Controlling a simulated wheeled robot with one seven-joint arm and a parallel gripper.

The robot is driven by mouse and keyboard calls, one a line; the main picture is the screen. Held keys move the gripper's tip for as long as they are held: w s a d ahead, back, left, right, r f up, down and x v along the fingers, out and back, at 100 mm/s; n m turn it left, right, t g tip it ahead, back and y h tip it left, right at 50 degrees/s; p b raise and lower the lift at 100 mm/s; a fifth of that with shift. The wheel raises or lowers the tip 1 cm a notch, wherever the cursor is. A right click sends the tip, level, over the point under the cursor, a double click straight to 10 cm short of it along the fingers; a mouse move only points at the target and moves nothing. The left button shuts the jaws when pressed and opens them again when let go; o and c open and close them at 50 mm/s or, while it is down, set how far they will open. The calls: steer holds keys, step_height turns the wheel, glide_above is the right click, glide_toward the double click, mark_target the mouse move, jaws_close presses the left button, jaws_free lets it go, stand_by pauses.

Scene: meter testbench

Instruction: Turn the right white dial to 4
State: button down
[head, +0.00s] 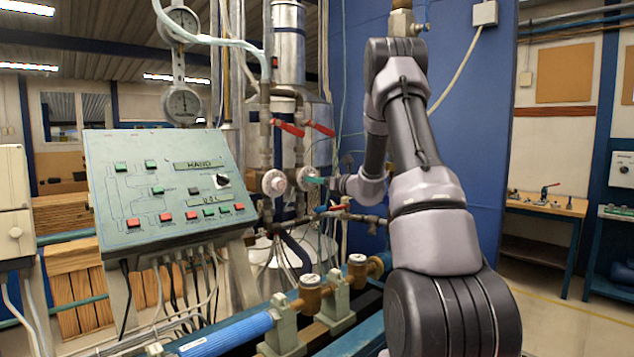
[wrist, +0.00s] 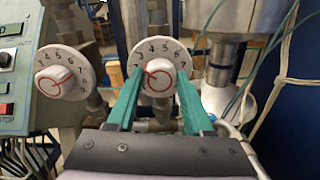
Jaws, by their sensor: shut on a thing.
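The right white dial (wrist: 157,50) is in the middle of the wrist view. Its round face carries black numbers, with 4 near the top left and 5 near the top right. Its white knob (wrist: 159,78) has a red mark, but I cannot tell exactly which number it points at. My gripper (wrist: 160,73) has its teal fingers on either side of this knob, shut on it. In the head view the right dial (head: 305,177) is partly hidden by my gripper (head: 317,181), which reaches it from the right.
A second, left white dial (wrist: 63,51) sits close by; it also shows in the head view (head: 274,183). Red valve levers (head: 289,128) and pipes surround the dials. A sloped control panel (head: 170,190) stands at the left. A large metal cylinder (head: 288,60) rises behind.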

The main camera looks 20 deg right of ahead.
steer(key=m, duration=0.6)
steer(key=shift+d+f, duration=0.1)
steer(key=shift+m, duration=0.3)
stand_by(0.3)
steer(key=shift+c, duration=1.5)
jaws_free()
steer(key=v, duration=1)
steer(key=shift+s+d, duration=0.15)
steer(key=shift+s, duration=0.2)
steer(key=shift+s, duration=0.1)
